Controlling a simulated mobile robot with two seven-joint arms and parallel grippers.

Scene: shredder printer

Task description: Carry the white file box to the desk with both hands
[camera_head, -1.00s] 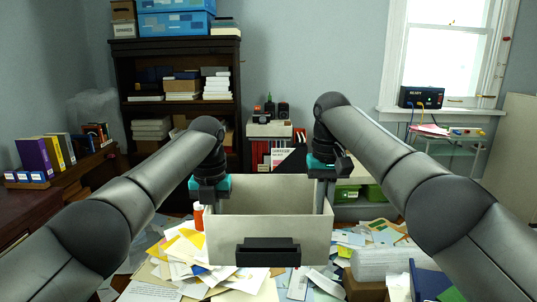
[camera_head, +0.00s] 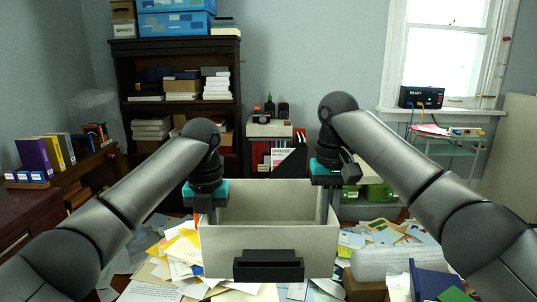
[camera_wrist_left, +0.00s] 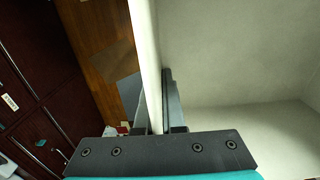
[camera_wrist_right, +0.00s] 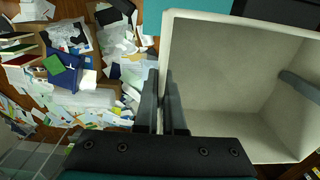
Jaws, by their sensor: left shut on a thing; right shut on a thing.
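The white file box (camera_head: 225,245) is open-topped and empty, with a dark handle (camera_head: 268,266) on its near face. It is held level in front of me above the paper-strewn floor. My left gripper (camera_head: 207,210) is shut on the box's left wall, one finger on each side of it; the wall (camera_wrist_left: 146,60) also shows in the left wrist view. My right gripper (camera_head: 325,205) is shut on the right wall, with one finger inside; that wall (camera_wrist_right: 165,55) also shows in the right wrist view. The box's underside is hidden.
A wooden desk (camera_head: 30,225) with upright books (camera_head: 35,155) is at the left. A dark bookcase (camera_head: 180,60) stands at the back, and a window (camera_head: 450,50) is at the right.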

